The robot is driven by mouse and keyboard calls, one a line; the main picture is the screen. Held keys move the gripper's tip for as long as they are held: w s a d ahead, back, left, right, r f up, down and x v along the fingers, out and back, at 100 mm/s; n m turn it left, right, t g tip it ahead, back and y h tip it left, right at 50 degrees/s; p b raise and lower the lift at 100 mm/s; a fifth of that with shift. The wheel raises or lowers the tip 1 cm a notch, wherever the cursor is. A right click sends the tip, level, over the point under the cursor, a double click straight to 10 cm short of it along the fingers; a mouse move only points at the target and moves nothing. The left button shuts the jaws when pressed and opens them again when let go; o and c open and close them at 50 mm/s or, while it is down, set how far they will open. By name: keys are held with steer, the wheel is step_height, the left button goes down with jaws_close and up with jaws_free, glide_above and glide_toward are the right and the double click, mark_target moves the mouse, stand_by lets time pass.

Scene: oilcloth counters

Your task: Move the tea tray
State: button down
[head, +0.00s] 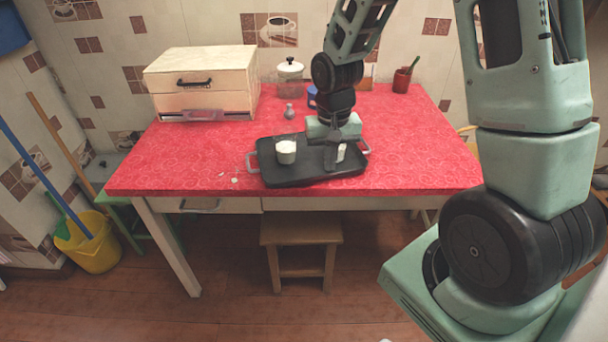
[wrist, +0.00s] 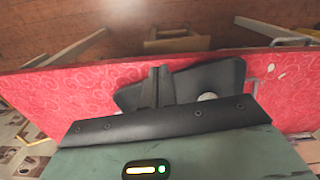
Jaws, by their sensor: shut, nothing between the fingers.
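The tea tray (head: 310,177) is dark, with a grey handle at each end, and lies on the red counter near its front edge. A white cup (head: 286,152) stands on its left half. Another white item (head: 341,152) stands on the right half, partly hidden by my gripper (head: 331,160). My gripper points down over the tray's right half, its fingers closed together. In the wrist view the tray (wrist: 218,76) lies beyond my gripper (wrist: 157,72), whose fingers are together with nothing between them. A white round top (wrist: 208,97) shows beside the fingers. I cannot tell whether the fingers touch the tray.
A wooden drawer box (head: 203,83) stands at the back left, with a small grey shaker (head: 290,112), a lidded jar (head: 290,72), and a red cup (head: 402,80) at the back. A stool (head: 300,232) stands below. The counter's left front and right side are mostly clear.

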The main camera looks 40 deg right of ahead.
mark_target(320, 173)
steer(key=w+f, duration=0.1)
steer(key=f, duration=0.2)
steer(key=d+f, duration=0.1)
steer(key=f, duration=0.2)
steer(key=w+f, duration=0.1)
steer(key=f, duration=0.2)
steer(key=shift+w+d, duration=0.2)
steer(key=shift+w, duration=0.15)
steer(key=shift+w+d, duration=0.25)
steer(key=shift+w, duration=0.25)
steer(key=w, duration=0.1)
steer(key=w+d+p, duration=0.1)
steer(key=w, duration=0.1)
steer(key=w+d, duration=0.1)
steer(key=shift+w+d, duration=0.1)
steer(key=shift+w, duration=0.2)
